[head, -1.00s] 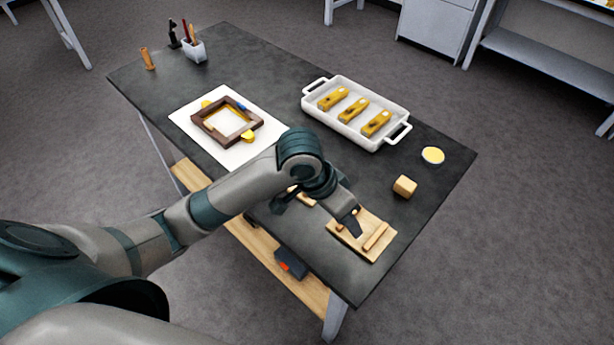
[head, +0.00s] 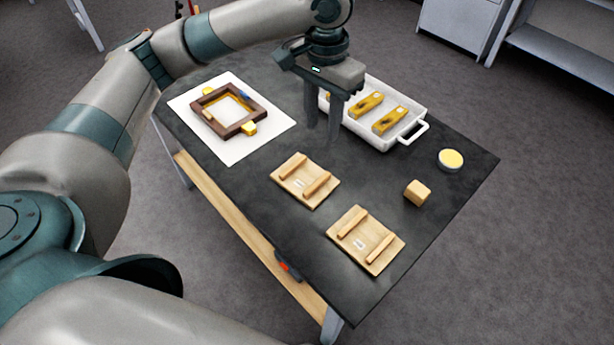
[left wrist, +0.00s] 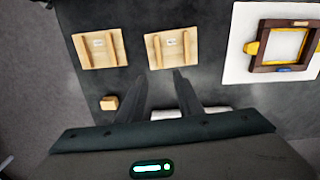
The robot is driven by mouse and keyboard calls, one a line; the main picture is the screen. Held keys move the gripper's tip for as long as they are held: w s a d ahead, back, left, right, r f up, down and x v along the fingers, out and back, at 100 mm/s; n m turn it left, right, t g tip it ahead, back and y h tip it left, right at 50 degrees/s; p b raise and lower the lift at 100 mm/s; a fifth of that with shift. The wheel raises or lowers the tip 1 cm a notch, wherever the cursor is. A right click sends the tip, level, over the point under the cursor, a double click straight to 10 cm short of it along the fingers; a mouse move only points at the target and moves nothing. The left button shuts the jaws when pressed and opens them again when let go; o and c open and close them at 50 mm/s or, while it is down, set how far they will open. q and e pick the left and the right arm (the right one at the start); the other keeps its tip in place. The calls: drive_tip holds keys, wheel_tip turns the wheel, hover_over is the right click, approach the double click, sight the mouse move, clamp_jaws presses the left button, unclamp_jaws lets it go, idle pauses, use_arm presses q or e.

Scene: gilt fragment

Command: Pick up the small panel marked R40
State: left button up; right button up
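Two light wooden boards, each with two raised strips and a small white label, lie on the dark table: one nearer the middle (head: 305,181), one nearer the front edge (head: 365,241). Both also show in the left wrist view, at left (left wrist: 83,49) and centre (left wrist: 171,56). The labels are too small to read. Gilt pieces (head: 389,120) with pale spots lie in a white tray (head: 411,140). I cannot tell which thing is marked R40. My left gripper (head: 322,130) is open and empty, fingers pointing down, beside the tray's left end. My right gripper is not in view.
A brown frame (head: 251,128) with gilt bits lies on a white sheet (head: 235,151). A wooden block (head: 418,192) and a round yellow-topped dish (head: 451,160) stand on the right. The table between the boards and the tray is clear.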

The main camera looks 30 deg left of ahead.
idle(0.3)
use_arm(q)
drive_tip(key=p, duration=0.3)
hover_over(319, 182)
drive_tip(key=f, duration=1.2)
drive_tip(key=shift+w+a+f, duration=0.1)
drive_tip(key=shift+w, duration=0.2)
drive_tip(key=shift+s+f, duration=0.15)
drive_tip(key=shift+f, duration=0.3)
drive_tip(key=f, duration=0.1)
drive_tip(key=f+p, duration=0.1)
drive_tip(key=f, duration=0.1)
drive_tip(key=shift+s+p, duration=0.25)
drive_tip(key=shift+p, duration=0.05)
drive_tip(key=shift+f, duration=0.65)
drive_tip(key=shift+w, duration=0.1)
clamp_jaws()
